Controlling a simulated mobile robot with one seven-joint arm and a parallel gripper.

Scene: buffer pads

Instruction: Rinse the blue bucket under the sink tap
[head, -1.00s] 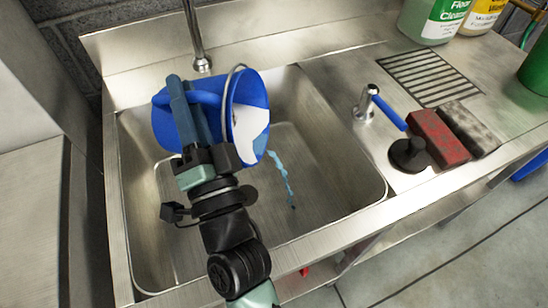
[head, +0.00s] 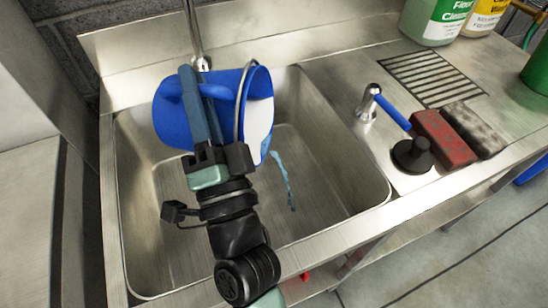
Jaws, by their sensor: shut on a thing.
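The blue bucket (head: 174,121) is held tilted over the sink basin (head: 330,170), its pale inside and wire handle turned to the right. My gripper (head: 192,85) is shut on the bucket, its fingers lying across the bucket's blue side near a blue grip. The exact contact is partly hidden. A thin stream of blue water (head: 284,180) falls from the bucket's lower right side into the basin. The tap (head: 194,35) stands behind the bucket, and its spout is cut off by the top edge of the view.
A lever with a blue handle (head: 391,111) stands on the counter right of the basin. Nearby are a black plug (head: 412,155), a red block (head: 442,138) and a dark block (head: 474,130). A drain grate (head: 432,77) and cleaner bottles (head: 432,20) are farther back.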

